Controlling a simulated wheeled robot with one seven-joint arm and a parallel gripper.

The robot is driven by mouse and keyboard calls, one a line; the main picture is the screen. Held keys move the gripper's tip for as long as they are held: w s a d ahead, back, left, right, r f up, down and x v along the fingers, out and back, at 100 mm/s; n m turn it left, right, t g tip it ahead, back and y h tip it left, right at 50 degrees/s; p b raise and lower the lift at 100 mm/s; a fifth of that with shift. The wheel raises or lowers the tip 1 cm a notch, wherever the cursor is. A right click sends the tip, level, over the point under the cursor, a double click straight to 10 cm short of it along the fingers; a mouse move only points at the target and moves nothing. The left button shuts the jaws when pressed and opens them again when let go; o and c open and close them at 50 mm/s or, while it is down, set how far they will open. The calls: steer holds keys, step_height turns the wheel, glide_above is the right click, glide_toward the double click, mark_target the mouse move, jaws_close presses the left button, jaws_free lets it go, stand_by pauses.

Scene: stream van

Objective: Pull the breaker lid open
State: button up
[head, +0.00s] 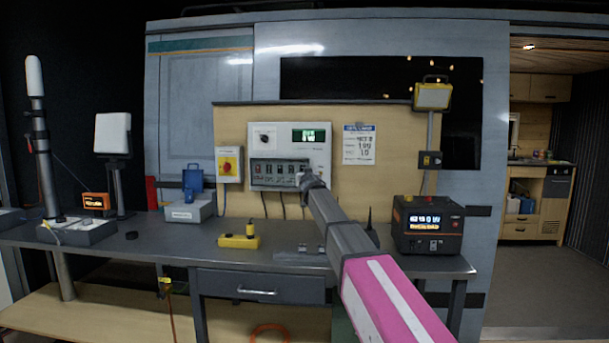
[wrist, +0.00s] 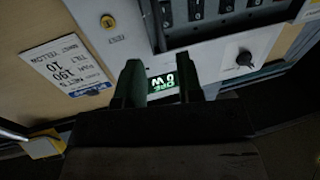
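The breaker panel (head: 290,145) is a pale box on the wooden backboard, with a knob at upper left and a green display. Its breaker row (head: 279,172) shows dark switches in a grey frame low on the panel; the breaker lid cannot be told clearly from this frame. In the wrist view the picture is turned over: the breaker row (wrist: 215,12) is at the top and the lit display (wrist: 162,82) shows between my fingers. My gripper (wrist: 160,70) is open and empty in front of the panel. In the head view my gripper (head: 308,181) covers the panel's lower right corner.
The grey workbench (head: 150,243) runs below the panel. On it stand a yellow box (head: 239,241), a blue-topped case (head: 190,207) and a black power unit (head: 428,228). A red-and-yellow switch (head: 229,165) is left of the panel and a label sheet (head: 359,145) is right of it.

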steer(key=w, duration=0.2)
steer(key=w+a, duration=0.1)
steer(key=w, duration=0.5)
steer(key=shift+w+a, duration=0.2)
steer(key=shift+w, duration=0.05)
steer(key=shift+s, duration=0.1)
jaws_close()
